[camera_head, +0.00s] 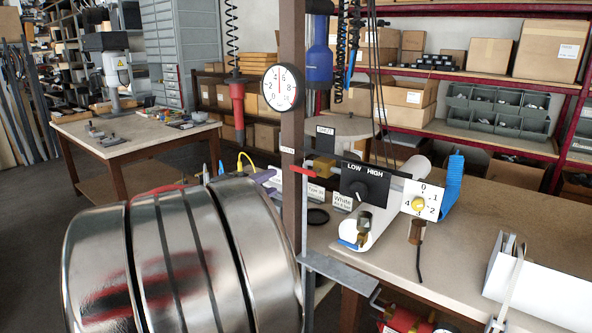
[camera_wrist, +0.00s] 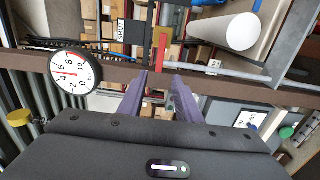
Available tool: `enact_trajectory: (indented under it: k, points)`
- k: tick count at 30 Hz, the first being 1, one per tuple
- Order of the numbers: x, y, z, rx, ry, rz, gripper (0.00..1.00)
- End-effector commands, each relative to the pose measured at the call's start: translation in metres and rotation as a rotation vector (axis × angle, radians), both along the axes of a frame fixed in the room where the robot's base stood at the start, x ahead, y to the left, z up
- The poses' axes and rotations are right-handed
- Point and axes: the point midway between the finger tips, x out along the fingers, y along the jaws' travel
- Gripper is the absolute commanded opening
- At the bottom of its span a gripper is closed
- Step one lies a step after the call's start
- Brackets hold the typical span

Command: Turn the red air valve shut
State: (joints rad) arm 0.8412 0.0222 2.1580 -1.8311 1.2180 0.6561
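The red valve lever (camera_head: 303,170) lies roughly level across the brown post in the head view, beside a brass valve body (camera_head: 324,167). In the wrist view the red lever (camera_wrist: 161,52) stands just beyond my fingertips, near a tag reading "SHUT" (camera_wrist: 121,31). My gripper (camera_wrist: 157,78) has two purple fingers, apart with nothing seen between them. In the head view a purple finger (camera_head: 264,176) shows left of the post, close to the lever. Whether a finger touches the lever cannot be told.
The brown post (camera_head: 291,130) stands close to my gripper and carries a round gauge (camera_head: 282,88). A black LOW/HIGH switch plate (camera_head: 365,184) and a yellow-knobbed dial (camera_head: 420,202) are to the right. A white roll (camera_head: 385,210) lies on the workbench (camera_head: 460,255).

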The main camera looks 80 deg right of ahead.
Motion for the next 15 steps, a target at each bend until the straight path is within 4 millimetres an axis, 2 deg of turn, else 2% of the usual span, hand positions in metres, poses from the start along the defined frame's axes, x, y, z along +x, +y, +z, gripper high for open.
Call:
enact_trajectory:
  k: [15]
  points:
    - [-0.031, -0.069, -0.001, 0.001, 0.001, -0.003, 0.31]
